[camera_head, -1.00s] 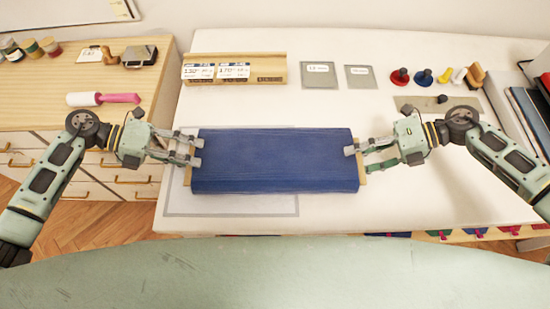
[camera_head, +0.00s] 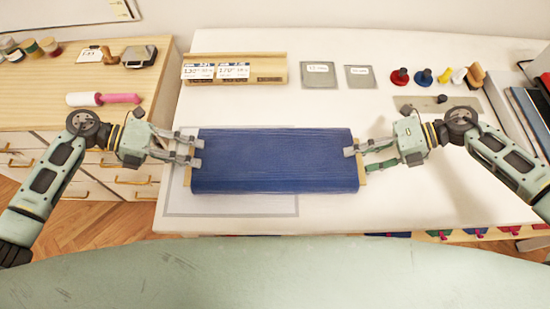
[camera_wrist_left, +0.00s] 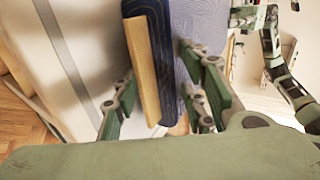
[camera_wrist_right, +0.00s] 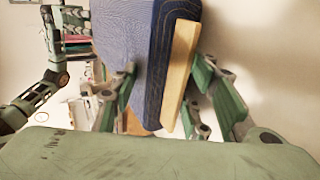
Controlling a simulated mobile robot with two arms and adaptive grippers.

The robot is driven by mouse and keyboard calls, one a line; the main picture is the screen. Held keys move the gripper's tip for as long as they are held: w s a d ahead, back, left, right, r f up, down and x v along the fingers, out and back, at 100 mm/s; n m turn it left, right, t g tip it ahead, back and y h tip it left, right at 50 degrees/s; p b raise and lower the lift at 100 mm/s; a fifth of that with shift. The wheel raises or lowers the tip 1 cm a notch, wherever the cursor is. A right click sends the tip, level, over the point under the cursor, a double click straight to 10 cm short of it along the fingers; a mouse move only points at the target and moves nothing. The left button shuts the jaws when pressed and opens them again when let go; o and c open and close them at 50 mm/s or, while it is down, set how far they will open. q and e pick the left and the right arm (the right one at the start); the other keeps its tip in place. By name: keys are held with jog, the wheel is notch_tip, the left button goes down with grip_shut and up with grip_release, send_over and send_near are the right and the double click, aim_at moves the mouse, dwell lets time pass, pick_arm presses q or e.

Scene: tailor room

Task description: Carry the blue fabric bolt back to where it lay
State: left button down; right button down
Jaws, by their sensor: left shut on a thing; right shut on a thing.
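The blue fabric bolt (camera_head: 275,162) lies level across the head view, between my two grippers, with a pale wooden board showing at each end. My left gripper (camera_head: 194,150) is shut on its left end. My right gripper (camera_head: 356,160) is shut on its right end. The bolt's end and board show between the fingers in the left wrist view (camera_wrist_left: 150,60) and in the right wrist view (camera_wrist_right: 175,70). The bolt covers part of a grey outlined rectangle (camera_head: 240,205) on the white table. I cannot tell how high the bolt is above the table.
A wooden rack (camera_head: 270,70) with price cards, two grey swatch cards (camera_head: 318,75) and small coloured tools (camera_head: 423,77) stand along the back of the white table (camera_head: 440,205). A wooden drawer cabinet (camera_head: 50,100) is at the left. Books (camera_head: 530,115) stand at the right.

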pick_arm(q)
jog(key=shift+s+a+f, duration=0.1)
jog(key=shift+f, duration=0.15)
